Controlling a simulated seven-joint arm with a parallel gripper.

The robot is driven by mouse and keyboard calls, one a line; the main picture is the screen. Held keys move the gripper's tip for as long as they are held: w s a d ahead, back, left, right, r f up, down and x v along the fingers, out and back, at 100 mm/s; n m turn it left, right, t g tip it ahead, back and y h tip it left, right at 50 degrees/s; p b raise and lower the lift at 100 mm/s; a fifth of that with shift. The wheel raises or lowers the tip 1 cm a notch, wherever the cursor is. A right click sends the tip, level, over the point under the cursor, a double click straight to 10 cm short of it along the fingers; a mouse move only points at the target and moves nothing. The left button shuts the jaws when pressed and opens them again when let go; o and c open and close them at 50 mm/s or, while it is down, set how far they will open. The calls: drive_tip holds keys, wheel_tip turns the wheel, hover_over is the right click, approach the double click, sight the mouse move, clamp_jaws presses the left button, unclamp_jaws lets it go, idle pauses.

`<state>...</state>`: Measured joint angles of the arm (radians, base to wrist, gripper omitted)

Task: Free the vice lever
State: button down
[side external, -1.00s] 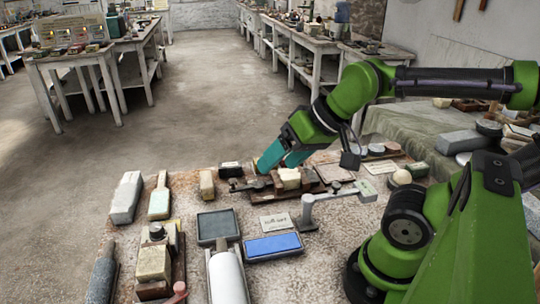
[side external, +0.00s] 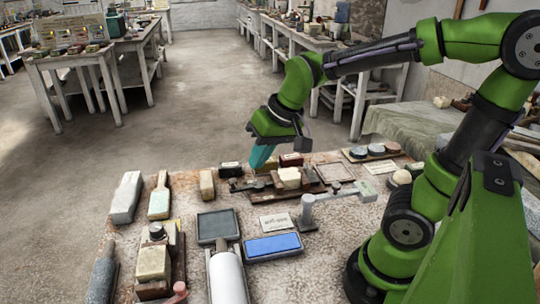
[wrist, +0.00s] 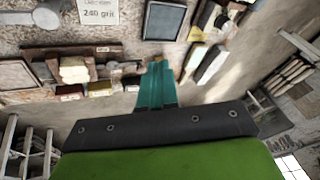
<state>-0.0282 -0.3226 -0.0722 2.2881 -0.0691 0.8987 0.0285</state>
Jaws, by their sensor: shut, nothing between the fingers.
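The vice is a dark wooden and metal fixture (side external: 312,185) on the stone bench, with a pale cream block (side external: 289,176) in it. A thin dark part at its left end (side external: 243,185) may be the lever; I cannot tell its exact position. In the wrist view the vice's dark board (wrist: 105,50) lies left of my fingers, with the pale block (wrist: 74,70) beside it. My gripper (side external: 257,168) has teal fingers, shut and empty. It is just behind the vice's left part, and touching cannot be told. In the wrist view the fingertips (wrist: 158,64) are together.
A black box (side external: 230,168) and a tan block (side external: 207,184) stand left of the gripper. A dark red block (side external: 291,160) stands behind the vice. A grey arm-like stand (side external: 335,196), a blue slab (side external: 272,246) and a grey tray (side external: 217,226) lie nearer. The floor beyond the bench is open.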

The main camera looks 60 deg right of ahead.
drive_tip(key=w+d+f+m+h, duration=0.1)
drive_tip(key=w+d, duration=0.3)
drive_tip(key=w, duration=0.4)
drive_tip(key=w+d+f+g+h, duration=0.1)
drive_tip(key=w+d+f, duration=0.3)
drive_tip(key=w, duration=0.5)
drive_tip(key=shift+d+f+m+h, duration=0.25)
drive_tip(key=shift+d+m+h, duration=0.15)
drive_tip(key=shift+d+h, duration=0.4)
drive_tip(key=shift+w+f, duration=0.1)
drive_tip(key=shift+f, duration=0.05)
drive_tip(key=f, duration=0.9)
drive_tip(key=shift+w+d+f, duration=0.15)
drive_tip(key=shift+w+f, duration=0.1)
drive_tip(key=shift+s+a+f, duration=0.1)
drive_tip(key=shift+s+a, duration=0.2)
drive_tip(key=shift+s, duration=0.2)
drive_tip(key=shift+s+a, duration=0.1)
drive_tip(key=shift+a, duration=0.05)
